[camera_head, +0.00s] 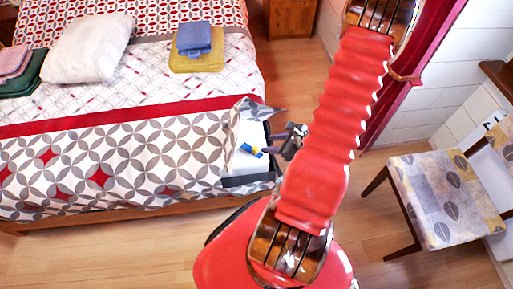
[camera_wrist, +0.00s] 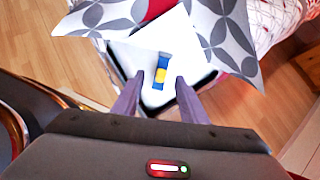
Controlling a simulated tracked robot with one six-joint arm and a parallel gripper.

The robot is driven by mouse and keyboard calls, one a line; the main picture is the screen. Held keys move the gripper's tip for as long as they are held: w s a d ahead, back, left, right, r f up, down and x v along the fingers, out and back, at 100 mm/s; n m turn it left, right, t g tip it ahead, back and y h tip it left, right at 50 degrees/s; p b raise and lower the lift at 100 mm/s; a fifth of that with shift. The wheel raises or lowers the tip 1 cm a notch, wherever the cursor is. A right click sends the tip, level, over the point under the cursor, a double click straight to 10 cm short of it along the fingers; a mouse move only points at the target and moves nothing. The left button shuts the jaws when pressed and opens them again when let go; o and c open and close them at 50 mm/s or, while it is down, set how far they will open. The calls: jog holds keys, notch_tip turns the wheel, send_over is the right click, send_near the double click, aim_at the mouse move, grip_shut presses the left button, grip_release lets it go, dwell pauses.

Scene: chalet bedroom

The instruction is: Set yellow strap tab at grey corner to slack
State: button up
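A yellow strap tab (camera_wrist: 160,77) sits on a short blue strap (camera_wrist: 163,59) on the white surface at the bed's uncovered corner. In the head view the yellow tab (camera_head: 256,153) and blue strap are small, on the white corner above a dark grey edge (camera_head: 250,180). My gripper (camera_wrist: 159,80) is open, its two fingers apart with the tab between them in the wrist view. I cannot tell if they touch it or hover above. In the head view my gripper (camera_head: 284,138) is at the corner's right side, partly hidden by my arm.
The patterned bedspread (camera_head: 130,160) is folded back at this corner, and a flap rises beside the gripper. Towels (camera_head: 194,40) and a white pillow (camera_head: 90,48) lie on the bed. A chair (camera_head: 440,195) stands right. Wooden floor (camera_head: 130,250) is clear in front.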

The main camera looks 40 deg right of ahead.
aim_at(256, 148)
jog(key=shift+s+d+f+m, duration=0.25)
jog(key=shift+s+f+m, duration=0.15)
jog(key=shift+f, duration=0.15)
jog(key=shift+s+d+f+m, duration=0.2)
jog(key=shift+s+f+m, duration=0.15)
jog(key=shift+f, duration=0.2)
jog(key=x, duration=1.3)
jog(key=shift+w+d+f, duration=0.2)
jog(key=shift+f, duration=0.15)
grip_shut()
